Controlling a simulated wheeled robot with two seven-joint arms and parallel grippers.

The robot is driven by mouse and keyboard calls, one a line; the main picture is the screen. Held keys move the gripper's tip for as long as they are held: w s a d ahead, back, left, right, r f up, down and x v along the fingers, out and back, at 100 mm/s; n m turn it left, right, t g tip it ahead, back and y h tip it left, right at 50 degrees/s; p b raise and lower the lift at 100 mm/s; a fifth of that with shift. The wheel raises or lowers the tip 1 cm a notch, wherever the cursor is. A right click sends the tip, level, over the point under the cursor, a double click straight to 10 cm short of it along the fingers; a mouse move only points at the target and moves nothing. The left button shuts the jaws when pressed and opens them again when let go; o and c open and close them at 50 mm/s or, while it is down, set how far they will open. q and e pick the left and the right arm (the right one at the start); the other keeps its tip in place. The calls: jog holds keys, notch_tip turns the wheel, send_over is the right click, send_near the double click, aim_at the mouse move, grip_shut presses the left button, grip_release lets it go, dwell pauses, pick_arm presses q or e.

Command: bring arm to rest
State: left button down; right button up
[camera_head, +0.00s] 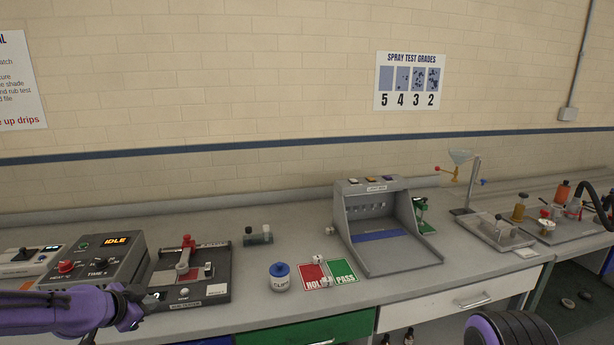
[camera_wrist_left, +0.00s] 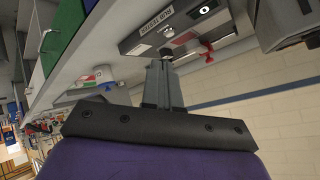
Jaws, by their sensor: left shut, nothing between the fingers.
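My left arm comes in from the left in the head view, purple with a dark gripper (camera_head: 150,297) at its end. The wrist view is tilted, with the bench edge and drawer fronts at upper left. A black and purple rounded part of my right arm shows at the bottom right of the head view; its gripper is out of frame.
The bench (camera_head: 400,290) holds an IDLE heat box (camera_head: 105,262), a crock tester (camera_head: 190,272), a blue-lidded jar (camera_head: 280,276), a red and green HOLD/PASS mat (camera_head: 343,271) and a grey light box (camera_head: 385,225). A spray stand (camera_head: 472,185) is farther right.

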pick_arm(q)
jog(key=s+d+f+n+g+y+b, duration=0.1)
jog(key=s+d+f+n+y+b, duration=0.1)
jog(key=s+f+n, duration=0.55)
jog(key=s+d+f+n+y+b, duration=0.25)
jog(key=s+f+n, duration=0.25)
jog(key=f+n, duration=0.5)
jog(key=s+d+f+m+g+b, duration=0.1)
jog(key=s+f+g, duration=0.2)
jog(key=s+f, duration=0.6)
jog(key=s+d+f+m+g+b, duration=0.1)
jog(key=s+f+g+b, duration=0.1)
jog(key=s+f, duration=0.7)
jog(key=s, duration=0.7)
jog(key=shift+d+f+g+b, duration=0.3)
jog(key=shift+d+g, duration=0.1)
jog(key=shift+s, duration=0.15)
